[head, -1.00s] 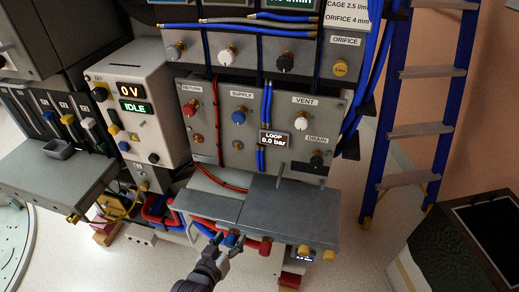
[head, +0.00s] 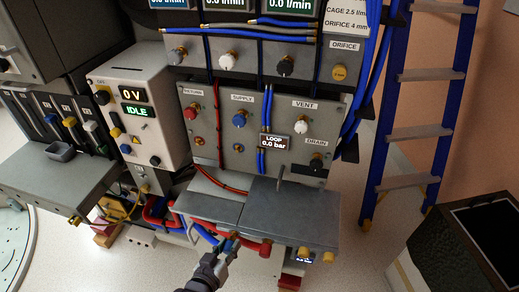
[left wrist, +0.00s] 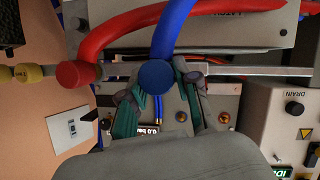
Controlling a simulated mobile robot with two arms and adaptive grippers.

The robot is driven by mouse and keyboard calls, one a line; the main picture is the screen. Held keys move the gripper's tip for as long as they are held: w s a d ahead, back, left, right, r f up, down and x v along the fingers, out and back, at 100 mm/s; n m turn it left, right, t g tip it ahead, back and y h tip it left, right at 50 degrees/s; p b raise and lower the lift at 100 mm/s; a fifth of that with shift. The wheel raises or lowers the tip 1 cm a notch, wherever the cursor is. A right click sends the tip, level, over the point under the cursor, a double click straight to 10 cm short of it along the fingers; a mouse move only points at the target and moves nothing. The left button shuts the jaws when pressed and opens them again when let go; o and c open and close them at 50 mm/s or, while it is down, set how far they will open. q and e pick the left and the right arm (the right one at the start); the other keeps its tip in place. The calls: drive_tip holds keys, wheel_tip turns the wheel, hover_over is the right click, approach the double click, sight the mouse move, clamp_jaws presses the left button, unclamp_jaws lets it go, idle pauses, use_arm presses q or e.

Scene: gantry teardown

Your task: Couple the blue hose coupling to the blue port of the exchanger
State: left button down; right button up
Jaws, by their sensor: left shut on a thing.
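My left gripper (head: 229,246) is at the front edge of a grey bench, shut on the blue hose coupling (left wrist: 157,75). In the left wrist view the coupling's round blue end sits between the teal-padded fingers (left wrist: 160,104), with its blue hose (left wrist: 176,25) running up. In the head view the fingers mostly cover it, with blue hose (head: 205,235) to the left. A red coupling (head: 265,249) is just right of the gripper; it also shows in the left wrist view (left wrist: 80,74). I cannot make out a blue port or identify the exchanger for certain. My right gripper is out of view.
The grey bench top (head: 295,215) is behind the gripper, with brass fittings (head: 305,253) on its front at right. The panel (head: 270,150) behind carries knobs and a loop display reading 0.0 bar. A blue ladder (head: 412,130) stands right. Floor in front is clear.

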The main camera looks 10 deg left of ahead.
use_arm(q)
drive_tip(key=shift+s+p, duration=0.25)
drive_tip(key=shift+p, duration=0.05)
drive_tip(key=shift+s+a+p, duration=0.15)
drive_tip(key=shift+s+p, duration=0.2)
drive_tip(key=shift+s, duration=0.7)
drive_tip(key=shift+s+a+p, duration=0.15)
drive_tip(key=shift+s+p, duration=0.2)
drive_tip(key=shift+s, duration=0.65)
